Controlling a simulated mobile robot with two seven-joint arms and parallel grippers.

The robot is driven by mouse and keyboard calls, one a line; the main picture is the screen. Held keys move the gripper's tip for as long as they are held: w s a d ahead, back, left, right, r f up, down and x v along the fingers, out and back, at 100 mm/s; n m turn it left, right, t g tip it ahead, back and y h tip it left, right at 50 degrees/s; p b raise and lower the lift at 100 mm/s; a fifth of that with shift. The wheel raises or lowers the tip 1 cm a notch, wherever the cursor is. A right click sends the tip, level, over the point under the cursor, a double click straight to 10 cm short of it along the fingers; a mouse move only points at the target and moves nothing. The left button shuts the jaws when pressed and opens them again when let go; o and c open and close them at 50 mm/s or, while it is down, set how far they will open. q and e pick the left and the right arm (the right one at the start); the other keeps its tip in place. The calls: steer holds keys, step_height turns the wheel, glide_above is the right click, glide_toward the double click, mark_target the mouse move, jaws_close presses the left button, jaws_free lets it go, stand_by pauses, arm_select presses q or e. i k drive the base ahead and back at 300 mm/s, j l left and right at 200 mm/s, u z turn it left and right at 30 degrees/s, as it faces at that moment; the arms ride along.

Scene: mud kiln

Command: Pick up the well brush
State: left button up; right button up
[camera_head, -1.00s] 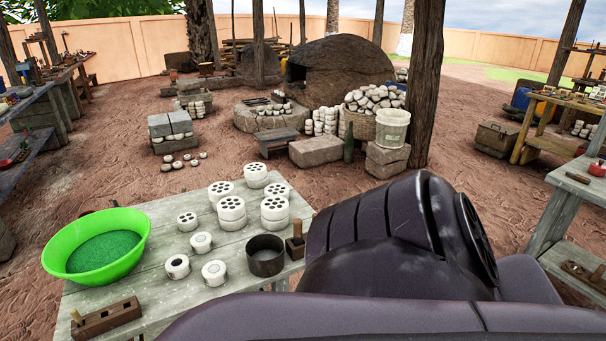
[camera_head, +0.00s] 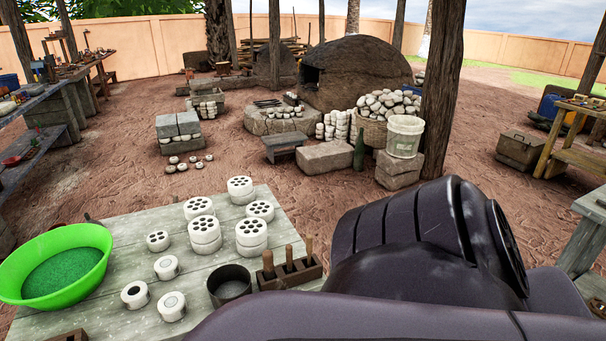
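I cannot pick out a well brush for certain. A dark wooden block (camera_head: 291,277) with three upright brown handles (camera_head: 289,256) stands at the right end of the grey plank table (camera_head: 128,215); what the handles belong to is hidden in the block. One of my arms fills the lower right, close to the camera and just right of the block. Neither gripper shows.
A green bowl (camera_head: 92,243) with green contents, a dark round pot (camera_head: 230,283) and several white perforated clay pieces (camera_head: 205,231) crowd the table. Behind are stone blocks (camera_head: 325,157), a white bucket (camera_head: 404,136), a post (camera_head: 440,95) and a domed kiln (camera_head: 357,65).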

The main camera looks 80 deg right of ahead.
mark_target(289, 247)
steer(key=k+l, duration=0.15)
steer(key=l, duration=0.2)
steer(key=k+l, duration=0.1)
steer(key=l, duration=0.2)
steer(key=k+l, duration=0.15)
steer(key=l, duration=0.2)
steer(key=k+l, duration=0.1)
steer(key=l, duration=0.2)
steer(key=k+l, duration=0.15)
steer(key=l, duration=0.2)
